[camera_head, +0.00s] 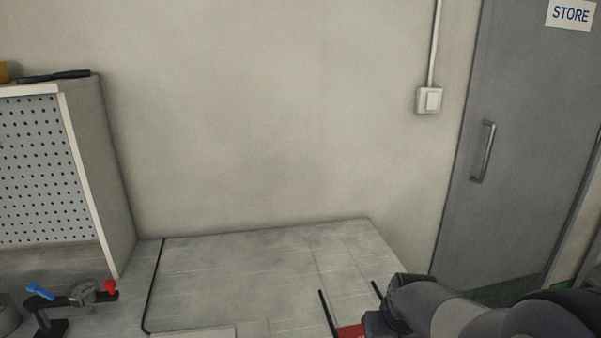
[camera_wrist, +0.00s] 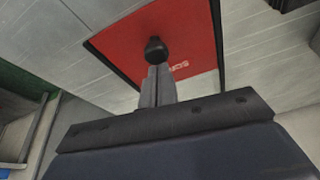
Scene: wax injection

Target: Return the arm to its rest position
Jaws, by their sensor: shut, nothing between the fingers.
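My gripper (camera_wrist: 157,85) shows in the wrist view with its fingers together and nothing between them. It points over a red panel (camera_wrist: 190,30) with pale lettering and dark edges. A dark round knob-like shape shows at the fingertips; I cannot tell whether it is touched. In the head view my grey arm reaches in from the lower right. The red panel (camera_head: 351,331) shows there only as a small patch beside the arm. The fingers are hidden in the head view.
A grey worktop (camera_head: 250,270) lies against the wall, mostly clear. A clamp-like tool with a blue lever (camera_head: 40,291) and a red knob (camera_head: 110,287) stands at the left, below a pegboard (camera_head: 35,170). A grey door (camera_head: 520,130) marked STORE is at the right.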

